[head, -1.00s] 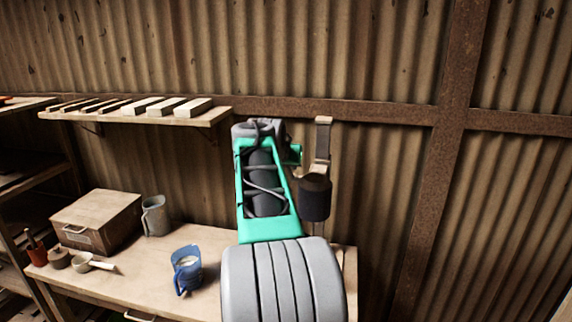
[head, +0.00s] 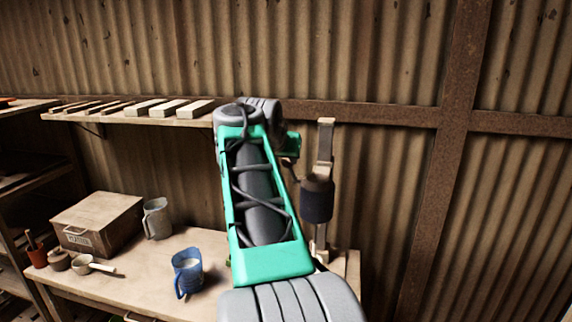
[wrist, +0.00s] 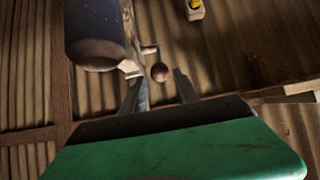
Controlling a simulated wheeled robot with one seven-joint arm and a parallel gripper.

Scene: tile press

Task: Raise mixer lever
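The mixer shows in the head view as a dark cylinder (head: 317,200) on an upright wooden post, right of my arm. In the wrist view its dark body (wrist: 95,38) fills the upper left. A round brown knob (wrist: 160,72), which looks like the end of the mixer lever, appears in line with the gap between my fingertips. My gripper (wrist: 161,84) is open, with one finger on each side of this gap. I cannot tell how deep the knob sits between them. The lever's shaft is not clear. In the head view my arm hides the fingers and knob.
A bench (head: 135,280) stands below, with a blue jug (head: 187,272), a grey jug (head: 156,218) and a box (head: 98,224). A wall shelf (head: 150,117) holds several pale slats at left. The corrugated wall is close behind; the right side is free of objects.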

